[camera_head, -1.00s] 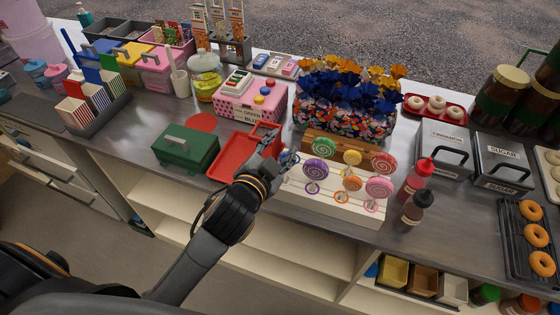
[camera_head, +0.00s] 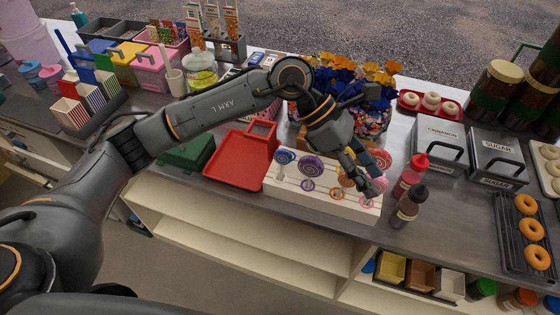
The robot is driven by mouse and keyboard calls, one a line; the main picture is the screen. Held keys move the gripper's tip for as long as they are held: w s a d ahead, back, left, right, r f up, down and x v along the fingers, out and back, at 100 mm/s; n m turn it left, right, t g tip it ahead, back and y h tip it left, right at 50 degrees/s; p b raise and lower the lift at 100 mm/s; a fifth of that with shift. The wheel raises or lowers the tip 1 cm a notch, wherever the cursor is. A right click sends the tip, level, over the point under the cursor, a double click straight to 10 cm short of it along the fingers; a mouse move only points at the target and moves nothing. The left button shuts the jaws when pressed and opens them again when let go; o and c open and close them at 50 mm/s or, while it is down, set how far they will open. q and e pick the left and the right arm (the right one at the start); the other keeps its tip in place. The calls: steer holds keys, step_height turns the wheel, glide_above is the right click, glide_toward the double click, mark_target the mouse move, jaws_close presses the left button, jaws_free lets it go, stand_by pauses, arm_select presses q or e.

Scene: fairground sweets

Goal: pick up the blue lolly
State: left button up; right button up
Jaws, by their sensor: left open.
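The blue lolly (camera_head: 284,157) stands upright at the left end of the front row on the white lolly stand (camera_head: 320,204). The purple lolly (camera_head: 312,166) is just right of it. My left gripper (camera_head: 368,176) is open and points down over the right end of the stand, well to the right of the blue lolly. It is close to the orange and pink lollies and partly covers them; contact cannot be told. The back-row lollies are mostly hidden behind my arm and gripper. My right gripper is out of view.
An empty red tray (camera_head: 236,172) lies left of the stand, with a green box (camera_head: 188,155) beyond it. A red-capped bottle (camera_head: 410,176) and a dark-capped bottle (camera_head: 408,207) stand close on the right.

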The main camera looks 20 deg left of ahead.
arm_select(q)
steer(key=w+a+f+t+y, duration=0.2)
steer(key=w+a+y, duration=0.4)
steer(key=a, duration=0.5)
steer(key=y, duration=0.4)
glide_toward(280, 161)
step_height(280, 161, down, 5)
steer(key=shift+s+a+f+p, duration=0.1)
steer(key=shift+s+f+p, duration=0.1)
steer(key=shift+p, duration=0.95)
steer(key=shift+f, duration=0.25)
steer(key=f+p, duration=0.1)
steer(key=f, duration=0.1)
steer(key=f+p, duration=0.1)
steer(key=f, duration=0.1)
steer(key=shift+s+p, duration=0.2)
steer(key=shift+p, duration=0.15)
steer(key=shift+f, duration=0.65)
jaws_close()
